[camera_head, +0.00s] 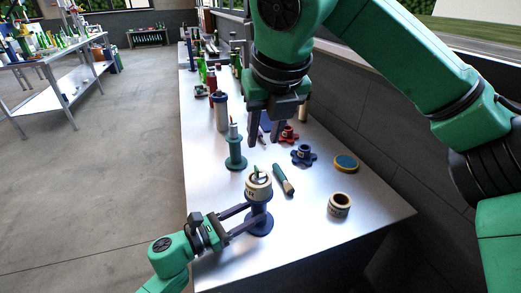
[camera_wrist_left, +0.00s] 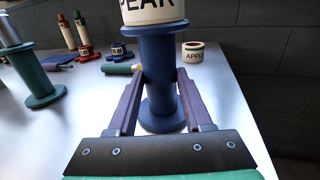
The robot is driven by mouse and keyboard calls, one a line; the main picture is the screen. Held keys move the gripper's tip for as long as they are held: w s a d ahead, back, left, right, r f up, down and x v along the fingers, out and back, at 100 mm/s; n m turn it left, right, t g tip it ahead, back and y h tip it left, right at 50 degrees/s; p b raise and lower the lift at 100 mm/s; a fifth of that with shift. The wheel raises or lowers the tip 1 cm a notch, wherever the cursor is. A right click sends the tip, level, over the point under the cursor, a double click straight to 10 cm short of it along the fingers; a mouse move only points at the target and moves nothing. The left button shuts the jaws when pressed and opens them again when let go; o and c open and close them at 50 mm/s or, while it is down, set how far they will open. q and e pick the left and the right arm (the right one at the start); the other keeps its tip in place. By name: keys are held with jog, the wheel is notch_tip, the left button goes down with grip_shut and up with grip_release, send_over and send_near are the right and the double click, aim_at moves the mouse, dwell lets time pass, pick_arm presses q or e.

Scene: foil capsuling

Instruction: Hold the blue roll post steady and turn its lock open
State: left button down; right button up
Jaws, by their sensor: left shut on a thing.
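The blue roll post (camera_head: 259,224) stands upright on its round base near the front of the table; it fills the middle of the left wrist view (camera_wrist_left: 163,75). A cream label roll (camera_head: 258,189) sits on it, reading "PEAR" in the left wrist view (camera_wrist_left: 150,10). A small dark green piece (camera_head: 260,173) shows at the roll's top; whether it is the lock is unclear. My left gripper (camera_head: 257,209) is shut on the post's stem, one finger on each side. My right gripper (camera_head: 266,145) points down, fingers apart and empty, above the table behind the post.
A green-handled tool (camera_head: 283,180) lies right of the post. A green spool (camera_head: 236,155) stands behind the post. The table's front right is clear.

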jog(key=shift+s+r, duration=0.1)
jog(key=shift+r, duration=0.2)
pick_arm(q)
jog(key=shift+c, duration=1.2)
grip_release()
